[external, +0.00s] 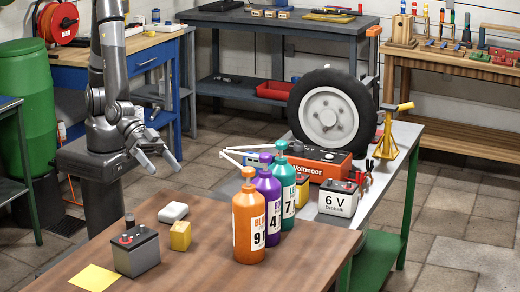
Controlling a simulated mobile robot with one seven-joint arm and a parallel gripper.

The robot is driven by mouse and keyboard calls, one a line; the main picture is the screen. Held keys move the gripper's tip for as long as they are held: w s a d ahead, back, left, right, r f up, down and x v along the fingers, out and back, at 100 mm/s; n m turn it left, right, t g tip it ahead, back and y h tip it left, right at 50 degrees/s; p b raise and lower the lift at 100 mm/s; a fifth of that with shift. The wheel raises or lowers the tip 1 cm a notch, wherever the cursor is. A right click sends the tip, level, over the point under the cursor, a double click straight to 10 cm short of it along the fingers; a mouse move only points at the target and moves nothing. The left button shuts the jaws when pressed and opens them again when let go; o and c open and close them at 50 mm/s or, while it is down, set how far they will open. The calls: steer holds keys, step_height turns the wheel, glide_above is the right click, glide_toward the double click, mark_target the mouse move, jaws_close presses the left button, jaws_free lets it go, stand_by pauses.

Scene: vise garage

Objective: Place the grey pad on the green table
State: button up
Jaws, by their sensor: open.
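A pale, rounded block (173,212), whitish grey, lies on the brown wooden table (190,272) near its far left edge; it is the thing most like a grey pad. A table with green legs (409,188) and a grey top stands at the right, beyond the brown table. Another green-framed table (22,150) is cut off at the left edge. My gripper (164,166) is open and empty, above and just left of the pale block, apart from it.
A grey battery (140,255), a yellow block (180,236) and a yellow sheet (93,278) lie on the brown table. Three pump bottles (249,222) stand at its right. The grey-topped table bears a wheel (330,117), a red charger (318,162) and a white 6 V battery (336,202).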

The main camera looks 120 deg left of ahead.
mark_target(165, 207)
steer(key=shift+t+y, duration=0.7)
steer(key=shift+t, duration=0.2)
steer(key=s+f, duration=0.1)
steer(key=f, duration=0.1)
steer(key=d+f, duration=0.1)
steer(key=f, duration=0.1)
steer(key=s+d+f, duration=0.1)
steer(key=f, duration=0.1)
steer(key=shift+s+d+f, duration=0.15)
steer(key=shift+s, duration=0.15)
steer(key=s+f+t, duration=0.1)
steer(key=s+f, duration=0.1)
steer(key=s+f+m+t+y, duration=0.1)
steer(key=s+f, duration=0.1)
steer(key=shift+s+d+t, duration=0.15)
steer(key=shift+s+t, duration=0.15)
steer(key=shift+s+f+m+t, duration=0.2)
steer(key=shift+s+m+t, duration=0.1)
steer(key=shift+s, duration=0.2)
steer(key=w, duration=0.5)
steer(key=shift+f, duration=0.35)
steer(key=w, duration=0.5)
steer(key=shift+w+d+f, duration=0.1)
steer(key=shift+w+f, duration=0.1)
steer(key=shift+w, duration=0.15)
steer(key=c, duration=1.1)
steer(key=shift+o, duration=0.2)
steer(key=shift+r, duration=0.1)
